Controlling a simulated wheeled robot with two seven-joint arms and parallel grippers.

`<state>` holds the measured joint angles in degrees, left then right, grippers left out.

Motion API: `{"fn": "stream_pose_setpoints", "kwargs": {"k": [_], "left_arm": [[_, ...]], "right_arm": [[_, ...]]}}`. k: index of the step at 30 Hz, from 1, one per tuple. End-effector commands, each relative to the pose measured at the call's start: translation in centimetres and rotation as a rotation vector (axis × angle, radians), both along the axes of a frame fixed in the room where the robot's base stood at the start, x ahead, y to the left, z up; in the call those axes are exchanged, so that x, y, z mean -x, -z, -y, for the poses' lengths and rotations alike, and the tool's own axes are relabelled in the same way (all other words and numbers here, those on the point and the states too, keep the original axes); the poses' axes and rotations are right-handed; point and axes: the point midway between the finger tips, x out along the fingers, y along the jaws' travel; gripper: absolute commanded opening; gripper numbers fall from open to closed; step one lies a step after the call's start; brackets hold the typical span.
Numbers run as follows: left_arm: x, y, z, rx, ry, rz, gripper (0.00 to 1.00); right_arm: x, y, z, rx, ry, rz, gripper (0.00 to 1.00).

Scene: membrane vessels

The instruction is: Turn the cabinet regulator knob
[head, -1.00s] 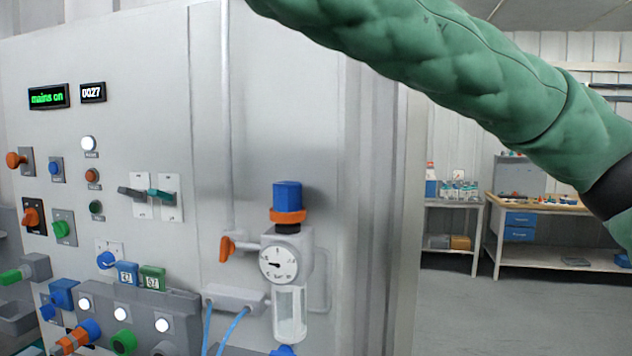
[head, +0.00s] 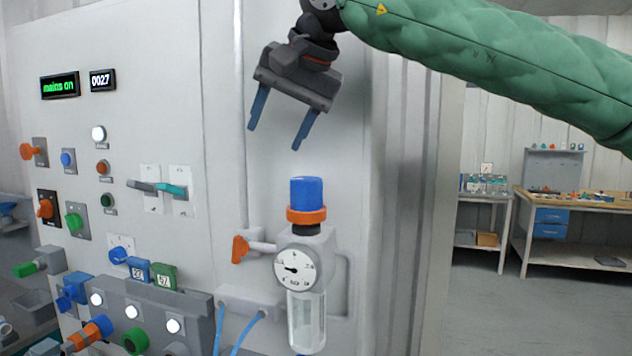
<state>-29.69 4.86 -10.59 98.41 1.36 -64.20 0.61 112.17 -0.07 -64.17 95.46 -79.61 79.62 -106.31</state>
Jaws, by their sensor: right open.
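The regulator knob (head: 307,191) is a blue, upright cap with an orange collar (head: 306,215) beneath it. It sits on top of a grey regulator body with a round white gauge (head: 295,268) and a clear bowl (head: 306,322) below, on the front of the pale cabinet (head: 270,190). My right gripper (head: 279,138) is open and empty. Its two blue fingers point down, above and a little left of the knob in the picture, apart from it. My left gripper is not in view.
An orange-handled valve (head: 241,249) sticks out just left of the regulator. Blue tubes leave a grey block (head: 248,303) below it. Two lever switches (head: 174,190) and several buttons lie further left. A workbench (head: 570,203) stands far back right, with open floor before it.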

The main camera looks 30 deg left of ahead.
Motion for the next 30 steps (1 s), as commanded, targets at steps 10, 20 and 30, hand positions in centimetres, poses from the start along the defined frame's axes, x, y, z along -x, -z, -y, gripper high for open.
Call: {"fn": "stream_pose_setpoints", "kwargs": {"k": [10, 20, 30], "left_arm": [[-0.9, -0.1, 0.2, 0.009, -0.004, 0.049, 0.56], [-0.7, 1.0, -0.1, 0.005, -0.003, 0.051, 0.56], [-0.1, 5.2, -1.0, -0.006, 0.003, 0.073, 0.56]], "right_arm": [[-1.9, 2.1, 5.0, 0.347, -0.259, 0.248, 0.56], [-2.2, 3.2, 4.5, 0.355, -0.321, 0.275, 0.56], [-3.1, 7.3, 3.1, 0.352, -0.32, 0.274, 0.56]]}}
